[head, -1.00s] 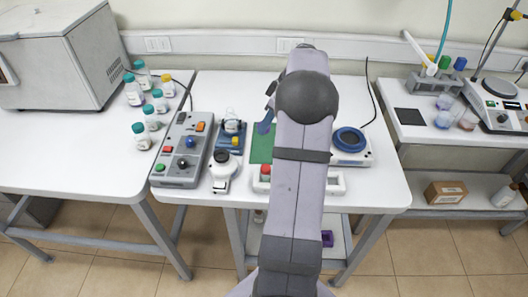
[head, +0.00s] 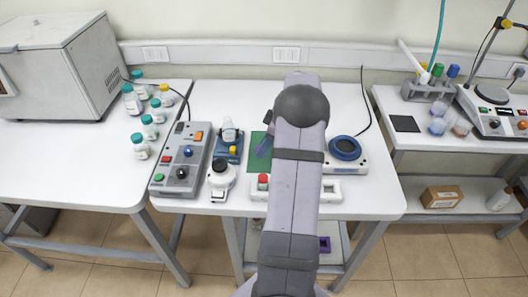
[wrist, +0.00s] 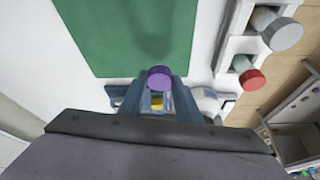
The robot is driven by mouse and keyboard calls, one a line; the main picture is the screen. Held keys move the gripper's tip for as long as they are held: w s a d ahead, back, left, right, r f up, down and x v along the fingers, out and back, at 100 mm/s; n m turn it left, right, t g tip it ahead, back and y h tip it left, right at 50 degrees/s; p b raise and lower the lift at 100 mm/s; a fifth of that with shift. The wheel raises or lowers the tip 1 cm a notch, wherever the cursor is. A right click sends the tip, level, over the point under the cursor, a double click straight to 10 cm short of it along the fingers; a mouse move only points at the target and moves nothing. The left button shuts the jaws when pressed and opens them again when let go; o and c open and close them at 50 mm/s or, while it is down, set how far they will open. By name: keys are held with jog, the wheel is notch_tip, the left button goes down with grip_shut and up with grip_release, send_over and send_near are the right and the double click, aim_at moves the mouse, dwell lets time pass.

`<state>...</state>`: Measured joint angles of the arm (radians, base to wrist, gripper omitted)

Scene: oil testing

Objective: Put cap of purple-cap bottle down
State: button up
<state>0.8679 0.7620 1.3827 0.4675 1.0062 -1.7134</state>
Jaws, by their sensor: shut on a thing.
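My gripper (wrist: 160,92) is shut on a small purple cap (wrist: 159,77), which sits between the blue fingertips in the wrist view. The cap is over or near the edge of a green mat (wrist: 130,35); I cannot tell whether it touches anything below. In the head view my gripper (head: 264,146) is partly hidden by my arm, above the green mat (head: 256,164), and the cap cannot be made out. A small bottle (head: 229,130) stands in a blue device (head: 228,153) left of the mat; I cannot tell whether it is the cap's bottle.
A grey control box (head: 182,160) and a white round device (head: 221,177) stand to the left. A white unit with a red button (head: 263,181) lies in front of the mat. A blue-topped round device (head: 345,150) stands to the right. Several capped bottles (head: 149,127) stand on the left table.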

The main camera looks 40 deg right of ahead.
aim_at(264, 161)
jog(key=shift+f+p, duration=0.75)
jog(key=shift+f, duration=1.15)
jog(key=shift+f, duration=0.15)
jog(key=o, duration=1)
jog(key=shift+r, duration=0.3)
jog(key=shift+s+d+r+b, duration=0.1)
jog(key=shift+d+r+b, duration=0.05)
jog(key=shift+r+b, duration=0.15)
jog(key=b+v, duration=0.3)
jog(key=v, duration=0.8)
jog(key=shift+b, duration=0.4)
